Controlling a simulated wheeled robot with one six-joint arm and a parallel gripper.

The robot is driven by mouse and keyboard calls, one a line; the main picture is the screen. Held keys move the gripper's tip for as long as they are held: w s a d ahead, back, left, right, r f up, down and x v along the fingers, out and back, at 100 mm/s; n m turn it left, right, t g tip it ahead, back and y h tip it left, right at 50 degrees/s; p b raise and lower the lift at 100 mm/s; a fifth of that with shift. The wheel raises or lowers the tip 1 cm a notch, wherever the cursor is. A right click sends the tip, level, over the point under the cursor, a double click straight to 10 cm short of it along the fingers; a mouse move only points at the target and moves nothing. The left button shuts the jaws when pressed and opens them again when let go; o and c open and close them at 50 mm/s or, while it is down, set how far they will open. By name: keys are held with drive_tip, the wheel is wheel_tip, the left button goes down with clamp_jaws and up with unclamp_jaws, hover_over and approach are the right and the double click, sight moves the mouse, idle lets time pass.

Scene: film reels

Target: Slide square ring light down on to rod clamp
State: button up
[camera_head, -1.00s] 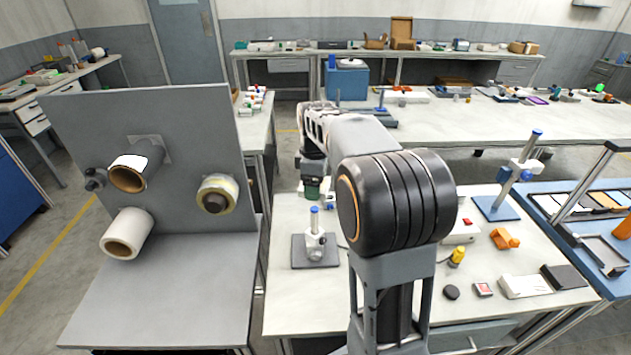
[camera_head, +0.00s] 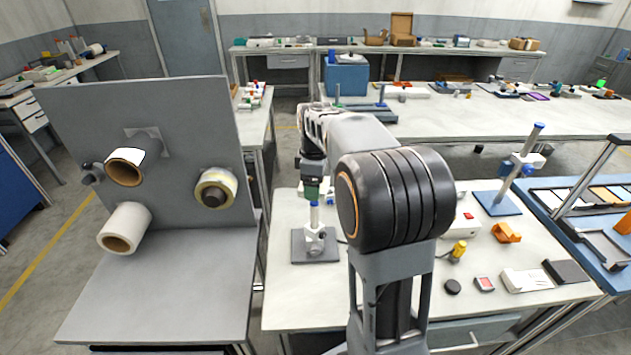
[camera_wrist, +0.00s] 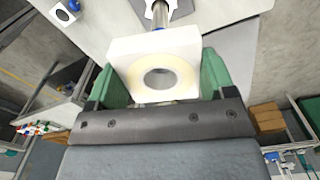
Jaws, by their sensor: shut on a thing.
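My gripper (camera_wrist: 157,84) has green fingers and is shut on the white square ring light (camera_wrist: 186,47), which has a round hole with a pale glowing rim. In the wrist view a metal rod (camera_wrist: 159,14) shows just beyond the ring light's edge; I cannot tell whether it lines up with the hole. In the head view the rod clamp (camera_head: 315,240) is a pale block on a grey base plate, with a blue-topped upright rod (camera_head: 314,215). My gripper (camera_head: 312,190) is just above that rod's top. The ring light is mostly hidden there behind my arm.
A second blue-based stand (camera_head: 497,203) with a tilted rod is at the right of the table. An orange part (camera_head: 507,233), a yellow part (camera_head: 458,250) and small boxes lie nearby. A grey panel with film rolls (camera_head: 127,229) stands at the left.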

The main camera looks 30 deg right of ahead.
sight(316, 213)
drive_tip(key=shift+f+b, duration=0.85)
drive_tip(key=shift+f, duration=0.65)
drive_tip(key=shift+f, duration=0.15)
drive_tip(key=shift+f+b, duration=1.6)
drive_tip(key=shift+f, duration=0.75)
drive_tip(key=shift+f, duration=0.1)
drive_tip(key=shift+f+b, duration=1)
drive_tip(key=shift+f, duration=0.4)
drive_tip(key=shift+s, duration=0.1)
